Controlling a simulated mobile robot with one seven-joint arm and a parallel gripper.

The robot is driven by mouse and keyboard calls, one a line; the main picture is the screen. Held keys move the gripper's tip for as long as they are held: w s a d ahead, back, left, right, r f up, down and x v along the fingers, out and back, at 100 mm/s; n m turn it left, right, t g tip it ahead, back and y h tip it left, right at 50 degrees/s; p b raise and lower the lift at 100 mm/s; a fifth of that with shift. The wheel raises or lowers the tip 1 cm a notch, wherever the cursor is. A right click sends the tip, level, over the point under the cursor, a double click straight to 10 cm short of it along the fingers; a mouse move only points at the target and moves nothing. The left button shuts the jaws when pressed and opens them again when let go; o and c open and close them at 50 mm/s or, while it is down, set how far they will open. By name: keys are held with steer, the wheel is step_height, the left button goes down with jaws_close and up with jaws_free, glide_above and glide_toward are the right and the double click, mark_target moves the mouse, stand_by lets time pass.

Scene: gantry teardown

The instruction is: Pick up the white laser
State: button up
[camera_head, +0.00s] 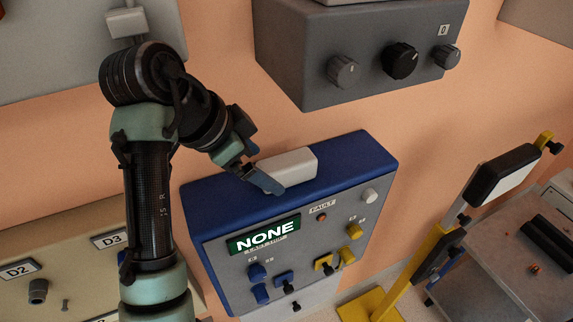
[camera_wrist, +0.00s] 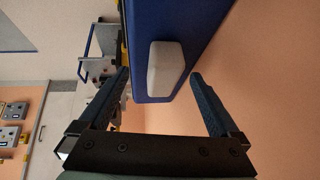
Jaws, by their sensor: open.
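The white laser (camera_head: 289,167) is a pale, rounded block lying on top of the blue control box (camera_head: 345,152). It also shows in the wrist view (camera_wrist: 167,68), ahead of my gripper and between the lines of its two fingers. My gripper (camera_head: 262,170) is at the left end of the laser in the head view, with one finger across its near left side. In the wrist view my gripper (camera_wrist: 160,82) is open, with a dark finger on each side and nothing held. Whether a finger touches the laser I cannot tell.
A grey unit with knobs (camera_head: 357,58) hangs on the orange wall above. A yellow stand (camera_head: 413,262) and a grey cart (camera_head: 507,262) are at right. A beige panel (camera_head: 66,240) is at left.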

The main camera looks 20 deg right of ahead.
mark_target(283, 162)
steer(key=d, duration=0.1)
steer(key=w+d+p, duration=0.1)
steer(key=d, duration=0.1)
steer(key=shift+d+r+p, duration=0.15)
steer(key=shift+p, duration=0.15)
steer(key=x, duration=0.2)
steer(key=shift+d+f, duration=0.1)
steer(key=shift+f, duration=0.2)
steer(key=shift+w+f, duration=0.1)
steer(key=shift+f, duration=0.2)
steer(key=shift+c, duration=0.2)
jaws_close()
